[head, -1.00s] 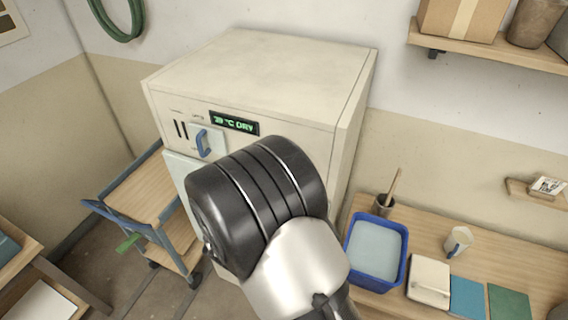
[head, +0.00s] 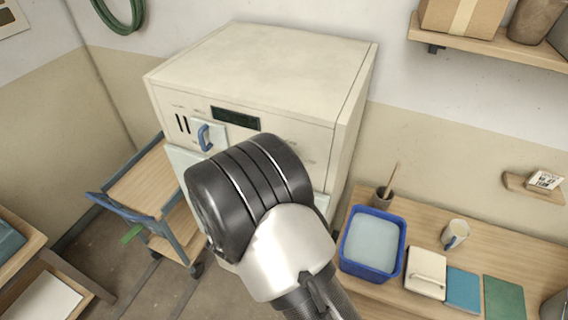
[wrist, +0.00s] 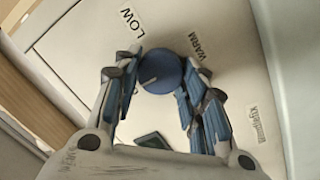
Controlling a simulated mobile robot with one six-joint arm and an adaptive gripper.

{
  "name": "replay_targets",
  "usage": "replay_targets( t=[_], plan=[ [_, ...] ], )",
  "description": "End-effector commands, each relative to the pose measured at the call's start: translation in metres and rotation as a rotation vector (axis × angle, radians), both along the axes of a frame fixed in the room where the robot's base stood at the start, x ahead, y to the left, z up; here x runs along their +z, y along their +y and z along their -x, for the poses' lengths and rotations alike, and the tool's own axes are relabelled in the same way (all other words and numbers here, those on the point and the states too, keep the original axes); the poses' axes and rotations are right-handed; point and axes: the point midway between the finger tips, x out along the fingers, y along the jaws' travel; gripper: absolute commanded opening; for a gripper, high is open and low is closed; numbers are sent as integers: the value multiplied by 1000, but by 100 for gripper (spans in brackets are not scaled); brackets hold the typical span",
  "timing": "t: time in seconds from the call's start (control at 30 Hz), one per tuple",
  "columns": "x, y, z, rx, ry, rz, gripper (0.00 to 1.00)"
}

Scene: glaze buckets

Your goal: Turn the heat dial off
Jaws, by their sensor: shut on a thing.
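The heat dial (wrist: 162,72), a round blue knob with a white pointer mark, sits on a pale panel in the wrist view. My gripper (wrist: 160,80) is shut on it, with blue-padded fingers on either side. The pointer mark is toward the lower left of the knob in this view. The labels LOW (wrist: 131,23) and WARM (wrist: 203,48) are beside the dial; another label at the right is too blurred to read. In the head view the cream cabinet (head: 262,68) has a dark, blank display (head: 235,117). My arm hides the dial there.
A blue-framed trolley (head: 139,182) stands left of the cabinet. A shelf (head: 485,46) with a cardboard box hangs above.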

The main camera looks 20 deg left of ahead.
Motion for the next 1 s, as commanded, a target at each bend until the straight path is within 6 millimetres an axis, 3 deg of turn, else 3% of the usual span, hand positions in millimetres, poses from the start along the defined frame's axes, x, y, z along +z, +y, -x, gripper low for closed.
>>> replay_targets(
  t=[0.13, 0.17, 0.43, 0.77, 1.0],
  plan=[
    [1, 0, 0, 0, -3, 0, 15],
    [1, 0, 0, -1, -2, 0, 41],
    [0, 0, 0, -1, -1, -1, 59],
    [0, 0, 1, 1, 1, -1, 59],
    [0, 6, 31, 4, 1, 0, 59]
  ],
)
